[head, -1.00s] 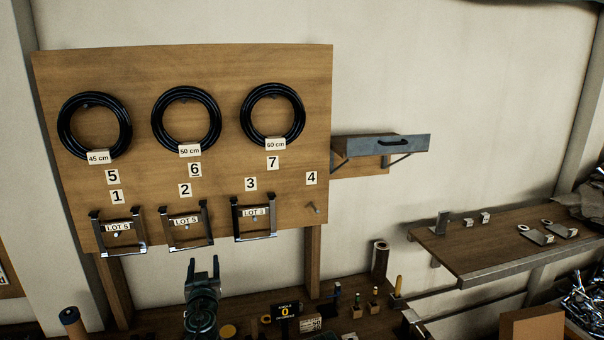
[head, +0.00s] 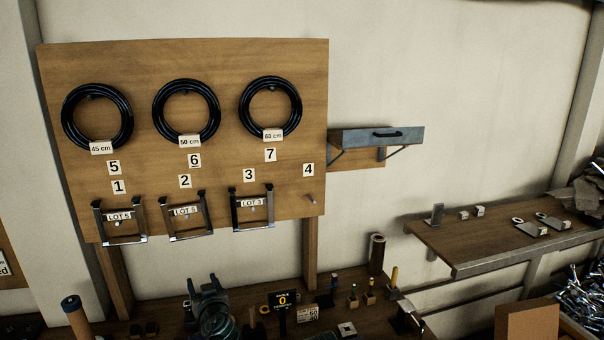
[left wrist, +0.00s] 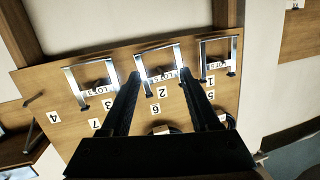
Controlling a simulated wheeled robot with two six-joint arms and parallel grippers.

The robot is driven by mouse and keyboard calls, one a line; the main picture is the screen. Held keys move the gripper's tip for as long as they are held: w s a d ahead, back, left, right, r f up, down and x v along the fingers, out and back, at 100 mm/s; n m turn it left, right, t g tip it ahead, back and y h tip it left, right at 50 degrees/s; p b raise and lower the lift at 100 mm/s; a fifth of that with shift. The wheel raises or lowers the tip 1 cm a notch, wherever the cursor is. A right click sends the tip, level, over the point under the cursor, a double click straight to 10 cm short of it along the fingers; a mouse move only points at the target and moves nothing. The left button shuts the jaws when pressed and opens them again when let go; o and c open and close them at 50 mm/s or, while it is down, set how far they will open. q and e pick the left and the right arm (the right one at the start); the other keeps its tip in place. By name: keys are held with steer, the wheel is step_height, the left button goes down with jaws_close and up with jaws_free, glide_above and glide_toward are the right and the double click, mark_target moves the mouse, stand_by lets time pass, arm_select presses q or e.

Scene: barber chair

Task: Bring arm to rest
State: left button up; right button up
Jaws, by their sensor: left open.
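My left gripper (head: 203,283) is low in the head view, below the wooden board (head: 240,60). It is empty and open; in the left wrist view its two dark fingers (left wrist: 161,76) are apart and point toward the board, which shows upside down there. Three metal frames hang on the board: the one under 1 (head: 121,240), the one under 2 (head: 188,234) and the one under 3 (head: 253,227). The gripper appears apart from them. Peg 4 (head: 311,198) is bare. My right gripper is out of view.
Three black coils (head: 98,117) hang on the board's upper row.

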arm_select(q)
steer(key=s+d+f+m+g+h+b, duration=0.1)
steer(key=s+d+f+m+g+b, duration=0.1)
steer(key=s+d+f+g, duration=0.5)
steer(key=s+d+f+m+g+h+b, duration=0.1)
steer(key=s+d+f+g+h+b, duration=0.2)
steer(key=f, duration=0.8)
steer(key=s+d+f+m+g+h, duration=0.2)
steer(key=s+d+f+m+g, duration=0.2)
steer(key=s+d, duration=0.6)
steer(key=s+f+m, duration=0.1)
steer(key=s+f, duration=0.1)
steer(key=s, duration=0.1)
steer(key=shift+s+d+m, duration=0.15)
steer(key=shift+s+m, duration=0.15)
steer(key=shift+s, duration=0.05)
stand_by(0.4)
